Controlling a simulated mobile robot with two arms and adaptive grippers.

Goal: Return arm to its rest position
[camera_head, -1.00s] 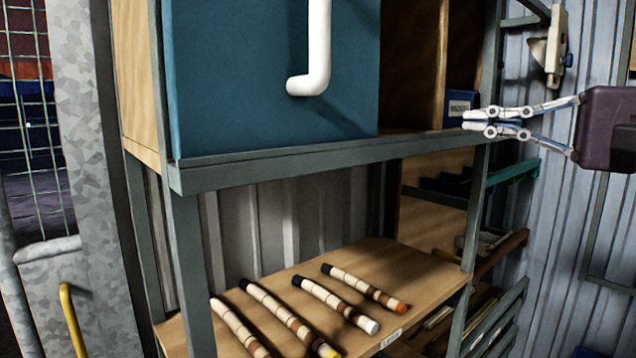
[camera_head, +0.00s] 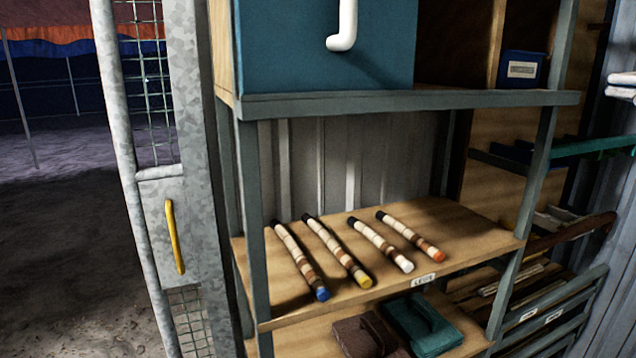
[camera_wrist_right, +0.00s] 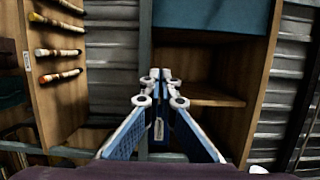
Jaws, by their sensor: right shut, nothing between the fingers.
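My right gripper (camera_wrist_right: 160,76) is shut and empty in the right wrist view, its two fingers meeting at the tips. In the head view, only pale fingertips of the right gripper (camera_head: 620,86) show at the right edge, apart from the shelf. My left gripper is not in view.
A metal shelf rack (camera_head: 420,101) carries a teal panel (camera_head: 290,45) with a white handle (camera_head: 345,28) and a blue box (camera_head: 522,69). Several banded sticks (camera_head: 338,252) lie on the wooden shelf below. A mesh gate with a yellow handle (camera_head: 174,237) stands left; open ground (camera_head: 60,240) lies beyond.

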